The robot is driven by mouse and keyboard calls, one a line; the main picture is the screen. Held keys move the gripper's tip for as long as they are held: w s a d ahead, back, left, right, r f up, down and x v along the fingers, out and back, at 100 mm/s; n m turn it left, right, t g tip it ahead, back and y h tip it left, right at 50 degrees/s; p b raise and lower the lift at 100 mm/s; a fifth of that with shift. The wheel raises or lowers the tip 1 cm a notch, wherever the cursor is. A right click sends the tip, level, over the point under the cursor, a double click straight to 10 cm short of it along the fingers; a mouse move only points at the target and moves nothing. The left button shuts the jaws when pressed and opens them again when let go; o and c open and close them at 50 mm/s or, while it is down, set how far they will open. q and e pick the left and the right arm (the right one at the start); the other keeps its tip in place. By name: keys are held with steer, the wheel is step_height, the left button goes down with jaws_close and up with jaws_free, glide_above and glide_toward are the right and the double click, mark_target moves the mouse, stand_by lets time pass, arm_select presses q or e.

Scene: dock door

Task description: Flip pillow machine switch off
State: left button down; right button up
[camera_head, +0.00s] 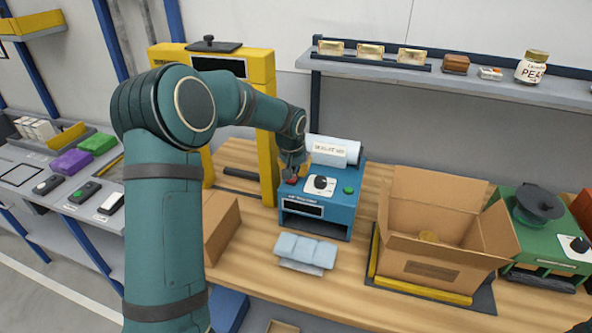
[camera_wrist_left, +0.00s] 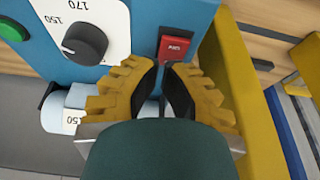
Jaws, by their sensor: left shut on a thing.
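The blue pillow machine (camera_head: 336,217) stands on the wooden bench, with a dial, a green button and a white roll behind. Its red switch (camera_head: 291,181) is at the left of its top face. In the left wrist view the red switch (camera_wrist_left: 175,47) lies just beyond the fingertips, its lower edge at them. My left gripper (camera_head: 293,166) comes down onto the switch from above. In the wrist view its yellow fingers (camera_wrist_left: 167,66) are nearly together at the switch, and it is shut on it. The switch's tilt cannot be told.
A yellow frame (camera_head: 263,130) stands close left of the machine. Pale air pillows (camera_head: 306,250) lie in front. An open cardboard box (camera_head: 428,270) stands to the right, and a shelf (camera_head: 450,85) runs behind.

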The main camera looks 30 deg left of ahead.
mark_target(296, 177)
arm_select(q)
steer(key=r+p, duration=0.1)
steer(key=r, duration=0.1)
steer(key=r+p, duration=0.1)
steer(key=shift+w+r, duration=0.2)
steer(key=shift+r, duration=0.2)
steer(key=w+v, duration=0.1)
steer(key=v, duration=0.8)
steer(key=shift+w+a+r, duration=0.25)
steer(key=shift+w+r, duration=0.05)
